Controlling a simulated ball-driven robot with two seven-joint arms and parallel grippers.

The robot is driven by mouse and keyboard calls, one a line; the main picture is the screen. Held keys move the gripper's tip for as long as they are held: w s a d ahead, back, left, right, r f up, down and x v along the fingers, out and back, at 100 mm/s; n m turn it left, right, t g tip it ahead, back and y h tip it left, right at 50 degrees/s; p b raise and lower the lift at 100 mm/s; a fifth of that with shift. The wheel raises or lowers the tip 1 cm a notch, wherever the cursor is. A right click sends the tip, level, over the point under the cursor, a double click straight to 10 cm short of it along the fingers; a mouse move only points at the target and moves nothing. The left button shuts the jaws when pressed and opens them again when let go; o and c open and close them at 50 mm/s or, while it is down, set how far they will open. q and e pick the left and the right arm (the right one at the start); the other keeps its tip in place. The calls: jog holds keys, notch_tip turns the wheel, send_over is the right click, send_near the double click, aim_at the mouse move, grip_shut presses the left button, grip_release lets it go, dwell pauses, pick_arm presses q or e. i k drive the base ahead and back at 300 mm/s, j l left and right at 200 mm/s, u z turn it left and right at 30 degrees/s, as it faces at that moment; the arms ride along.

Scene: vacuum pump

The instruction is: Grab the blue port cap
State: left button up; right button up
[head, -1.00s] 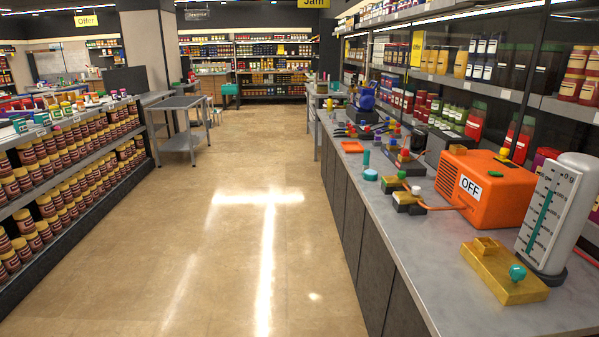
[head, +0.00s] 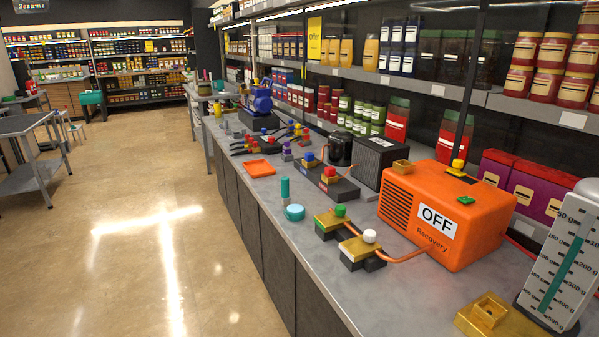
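No part is clearly identifiable as the blue port cap in the head view. A small blue knob (head: 309,157) sits on top of a fitting, left of a red-topped fitting (head: 329,173) on the counter. A blue vacuum pump (head: 258,97) stands farther back. A teal upright cylinder (head: 285,189) and a low teal round piece (head: 295,212) stand near the counter's front edge. Neither of my grippers shows.
The grey counter (head: 285,285) runs along the right. An orange recovery machine (head: 412,212) marked OFF, a gauge (head: 565,262), brass-and-black valve blocks (head: 362,247) and an orange tray (head: 260,168) stand on it. The floor (head: 135,210) to the left is clear.

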aim_at(309, 156)
jog(key=i+j+z, duration=0.3)
jog(key=z, duration=0.35)
jog(key=i+j+z, duration=0.15)
jog(key=z, duration=0.3)
jog(key=j, duration=0.1)
